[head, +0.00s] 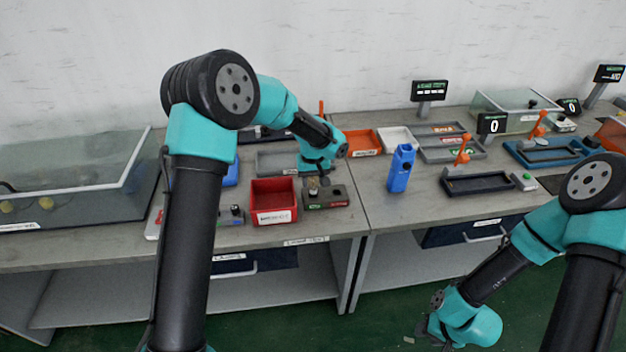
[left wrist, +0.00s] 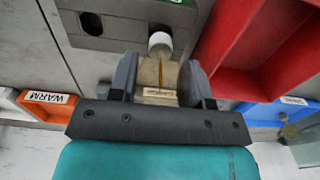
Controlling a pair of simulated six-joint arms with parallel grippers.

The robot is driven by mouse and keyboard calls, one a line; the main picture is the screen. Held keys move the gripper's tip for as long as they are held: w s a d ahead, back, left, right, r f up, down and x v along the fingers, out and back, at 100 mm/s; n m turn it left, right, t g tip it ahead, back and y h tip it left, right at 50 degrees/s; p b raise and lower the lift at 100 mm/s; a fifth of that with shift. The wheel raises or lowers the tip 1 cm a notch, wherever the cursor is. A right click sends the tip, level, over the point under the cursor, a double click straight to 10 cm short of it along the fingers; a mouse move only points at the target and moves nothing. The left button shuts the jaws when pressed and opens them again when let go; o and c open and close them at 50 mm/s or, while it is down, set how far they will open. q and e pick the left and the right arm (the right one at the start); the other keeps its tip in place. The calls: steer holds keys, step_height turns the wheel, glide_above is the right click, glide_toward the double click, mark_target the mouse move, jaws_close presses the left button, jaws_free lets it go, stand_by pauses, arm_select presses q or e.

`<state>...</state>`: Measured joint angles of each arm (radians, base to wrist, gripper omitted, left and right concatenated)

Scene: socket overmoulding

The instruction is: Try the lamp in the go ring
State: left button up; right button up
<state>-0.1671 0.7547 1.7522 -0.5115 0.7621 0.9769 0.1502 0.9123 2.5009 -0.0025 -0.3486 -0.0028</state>
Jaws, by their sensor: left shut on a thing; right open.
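My left gripper (head: 314,180) is shut on the lamp (left wrist: 160,72), a clear body with a yellowish core and a white end. In the head view the lamp (head: 313,189) is small and partly hidden by the gripper. It is over the left, green-labelled side of the grey ring block (head: 338,197). The block also shows in the left wrist view (left wrist: 120,28), with one dark hole clear. The white end is at the block's green-labelled side; I cannot tell whether it is inside the ring. My right gripper (head: 428,331) is open, low in front of the bench, mostly hidden.
A red bin (head: 273,213) stands close left of the block. A blue upright object (head: 400,170) stands to the right. An orange tray (head: 362,142) and a white tray (head: 398,139) lie behind. Bench around the blue object is clear.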

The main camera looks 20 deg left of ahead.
arm_select(q)
steer(key=shift+f, duration=1.4)
stand_by(0.8)
steer(key=shift+r, duration=0.15)
stand_by(0.6)
steer(key=shift+r, duration=1.3)
steer(key=shift+r, duration=3)
